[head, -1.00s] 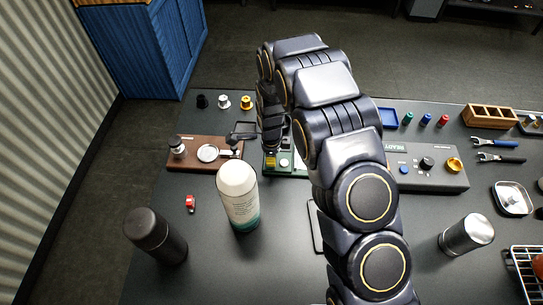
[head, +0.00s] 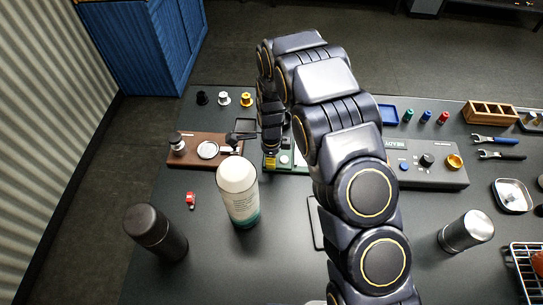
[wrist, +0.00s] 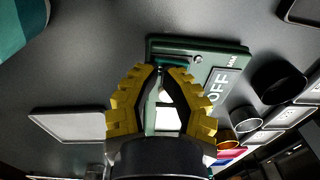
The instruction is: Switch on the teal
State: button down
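A dark green switch board (head: 285,167) lies on the table beneath my gripper, partly hidden by my arm in the head view. In the wrist view, the board (wrist: 225,52) has a label reading OFF (wrist: 218,88) and a teal part (wrist: 188,62) at the fingertips. My gripper (wrist: 163,70) has yellow ribbed fingers whose tips are close together, right at the teal part. I cannot tell whether they hold it or just stand around it. In the head view, the yellow fingertips of my gripper (head: 270,160) are over the board's left part.
A brown board (head: 203,152) stands to the left, and a tall white-and-teal bottle (head: 238,192) is close in front. A dark cylinder (head: 155,232) stands front left. A grey READY panel (head: 428,168) lies to the right.

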jog(key=shift+s, duration=0.15)
notch_tip(320, 180, up, 14)
jog(key=s, duration=0.1)
jog(key=shift+s, duration=0.25)
dwell(0.3)
jog(key=shift+w+r+t, duration=0.2)
jog(key=shift+w+t, duration=0.3)
jog(key=shift+w, duration=0.25)
jog(key=f, duration=0.4)
jog(key=w+f, duration=0.1)
jog(key=f, duration=0.8)
jog(key=shift+w+f, duration=0.1)
jog(key=shift+w, duration=0.15)
jog(key=shift+w+f, duration=0.1)
jog(key=shift+f, duration=0.3)
